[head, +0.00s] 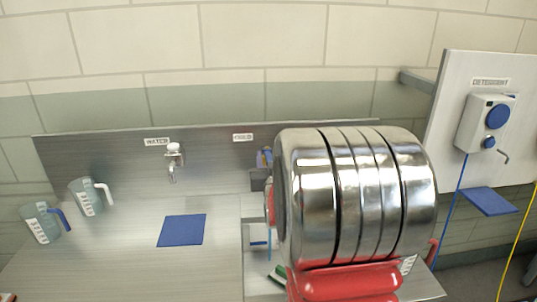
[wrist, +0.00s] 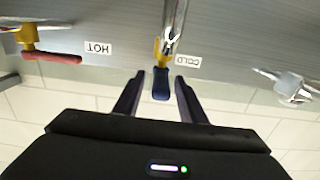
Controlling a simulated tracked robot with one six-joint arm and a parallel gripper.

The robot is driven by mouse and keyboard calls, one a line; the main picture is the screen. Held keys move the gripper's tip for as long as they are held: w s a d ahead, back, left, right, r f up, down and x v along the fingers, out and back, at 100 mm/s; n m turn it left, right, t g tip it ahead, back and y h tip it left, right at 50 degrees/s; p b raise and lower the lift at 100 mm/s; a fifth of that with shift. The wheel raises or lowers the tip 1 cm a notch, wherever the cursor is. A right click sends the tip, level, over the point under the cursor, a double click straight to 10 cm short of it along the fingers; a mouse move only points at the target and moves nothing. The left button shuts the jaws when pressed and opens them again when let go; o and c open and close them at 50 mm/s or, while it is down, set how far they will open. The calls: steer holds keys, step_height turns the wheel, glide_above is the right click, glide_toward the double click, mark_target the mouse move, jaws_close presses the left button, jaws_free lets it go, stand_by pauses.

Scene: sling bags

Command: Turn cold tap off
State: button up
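The cold tap's blue handle (wrist: 161,84) is at the centre of the wrist view, on a yellow fitting below the chrome pipework. The COLD label (wrist: 188,61) is on the steel panel beside it. My gripper (wrist: 157,82) is open, with one dark finger on each side of the blue handle and a gap visible on both sides. Whether the fingers reach as deep as the handle is hard to tell. In the head view, the COLD label (head: 242,137) shows, but my large metal arm hides my gripper and most of the tap area.
The hot tap's red handle (wrist: 50,57) and HOT label (wrist: 98,48) are at the left in the wrist view. A water tap (head: 174,158) stands over a blue mat (head: 182,230). Two jugs (head: 88,196) stand at left. A detergent dispenser (head: 486,122) is at right.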

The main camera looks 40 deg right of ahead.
steer(key=shift+x, duration=1.3)
jaws_close()
steer(key=shift+s+d, duration=0.1)
steer(key=shift+d, duration=0.1)
